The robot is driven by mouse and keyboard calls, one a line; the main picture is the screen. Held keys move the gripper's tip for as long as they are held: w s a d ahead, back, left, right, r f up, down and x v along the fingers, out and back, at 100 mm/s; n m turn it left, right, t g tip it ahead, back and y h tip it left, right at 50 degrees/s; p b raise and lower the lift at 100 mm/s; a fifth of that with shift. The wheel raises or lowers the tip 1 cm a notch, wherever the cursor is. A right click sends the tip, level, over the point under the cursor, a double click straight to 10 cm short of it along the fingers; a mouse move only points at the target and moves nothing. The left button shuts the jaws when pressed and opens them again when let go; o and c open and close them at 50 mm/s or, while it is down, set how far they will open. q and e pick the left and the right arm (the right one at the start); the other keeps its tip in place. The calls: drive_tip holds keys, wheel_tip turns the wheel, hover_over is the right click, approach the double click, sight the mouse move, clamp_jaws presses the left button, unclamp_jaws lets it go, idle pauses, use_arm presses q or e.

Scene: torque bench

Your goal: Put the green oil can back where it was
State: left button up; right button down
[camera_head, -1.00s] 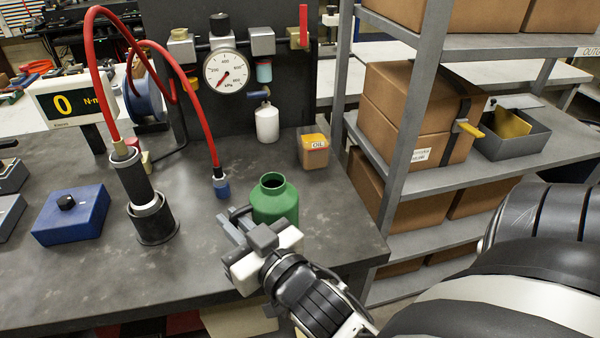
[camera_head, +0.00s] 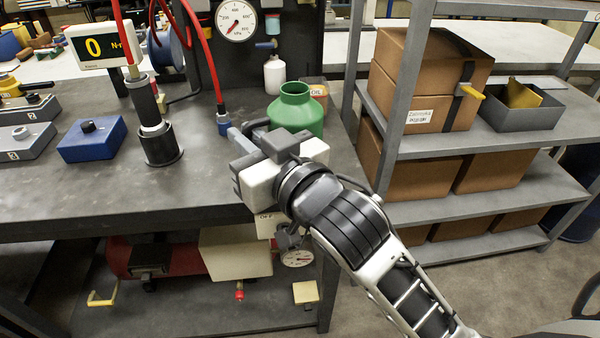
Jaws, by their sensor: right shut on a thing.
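The green oil can (camera_head: 297,108) is upright, with its open neck at the top, near the bench's right end. My right gripper (camera_head: 255,135) is at its left front side, shut on the can's dark handle. The gripper hides the lower part of the can, so I cannot tell whether its base touches the bench. My left gripper is not in view.
A container labelled OIL (camera_head: 318,88) stands behind the can. A red hose (camera_head: 207,65) hangs down to a blue fitting left of it. The torque tester post (camera_head: 155,125) and blue box (camera_head: 92,140) stand further left. The grey shelf (camera_head: 455,143) is at right.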

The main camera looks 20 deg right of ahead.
drive_tip(key=shift+n+y, duration=0.3)
drive_tip(key=shift+y, duration=0.2)
drive_tip(key=shift+w+d+f+b, duration=0.15)
drive_tip(key=shift+w+d+f, duration=0.75)
drive_tip(key=shift+w+f, duration=1.05)
drive_tip(key=shift+w+d+f+b, duration=0.1)
drive_tip(key=shift+w+d+f, duration=0.75)
drive_tip(key=shift+w+f, duration=1.1)
drive_tip(key=shift+w+d+f+b, duration=0.15)
drive_tip(key=shift+w+d+f, duration=0.75)
drive_tip(key=shift+w+f, duration=1.05)
drive_tip(key=shift+f, duration=0.1)
